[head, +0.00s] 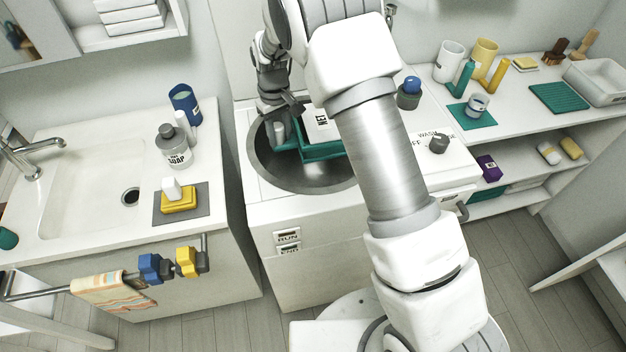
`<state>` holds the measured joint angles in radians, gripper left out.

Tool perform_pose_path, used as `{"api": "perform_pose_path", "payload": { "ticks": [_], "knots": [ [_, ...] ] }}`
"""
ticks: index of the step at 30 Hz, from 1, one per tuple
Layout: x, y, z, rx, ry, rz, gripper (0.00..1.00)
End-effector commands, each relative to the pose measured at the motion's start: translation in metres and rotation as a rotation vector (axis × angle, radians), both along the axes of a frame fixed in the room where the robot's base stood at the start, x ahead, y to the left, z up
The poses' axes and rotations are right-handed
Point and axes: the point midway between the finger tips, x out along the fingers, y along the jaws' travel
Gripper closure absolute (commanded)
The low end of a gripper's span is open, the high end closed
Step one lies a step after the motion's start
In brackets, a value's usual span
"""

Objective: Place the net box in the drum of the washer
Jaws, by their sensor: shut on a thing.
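The net box (324,152) is teal with a white face marked "NET". It is inside the round opening of the washer's metal drum (300,182), in the back right part and partly hidden by my arm. My gripper (292,108) is over the drum's back rim at the box's back left, shut on the net box. The exact contact is small and hard to see. The washer (257,205) is white and top-loading, with its drum open.
A sink counter (60,150) with a soap bottle (172,147) stands left. A dial (438,143) and a blue-topped jar (409,93) are right of the drum. Shelves with cups and brushes stand farther right.

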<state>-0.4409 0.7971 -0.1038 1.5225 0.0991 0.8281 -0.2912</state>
Motion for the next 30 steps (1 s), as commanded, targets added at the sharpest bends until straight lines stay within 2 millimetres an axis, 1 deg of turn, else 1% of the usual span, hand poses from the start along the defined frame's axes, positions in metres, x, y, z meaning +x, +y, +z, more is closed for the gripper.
{"api": "perform_pose_path", "payload": {
  "ticks": [1, 6, 9, 12, 18, 20, 25, 27, 30],
  "knots": [
    [0.001, 0.0, -0.015, 0.0, -0.002, 0.0, 1.0],
    [0.001, 0.0, -0.045, 0.0, -0.002, 0.0, 1.0],
    [0.001, 0.0, -0.06, 0.0, -0.002, 0.0, 1.0],
    [0.001, 0.0, -0.07, 0.0, -0.002, 0.0, 1.0],
    [0.001, 0.0, -0.081, 0.0, -0.001, 0.0, 1.0],
    [0.0, 0.0, -0.091, 0.0, 0.0, 0.0, 1.0],
    [0.0, 0.0, -0.122, -0.002, 0.001, 0.0, 1.0],
    [0.0, 0.0, -0.132, -0.001, -0.001, 0.0, 1.0],
    [0.001, 0.0, -0.138, 0.0, -0.001, 0.0, 1.0]
  ]
}}
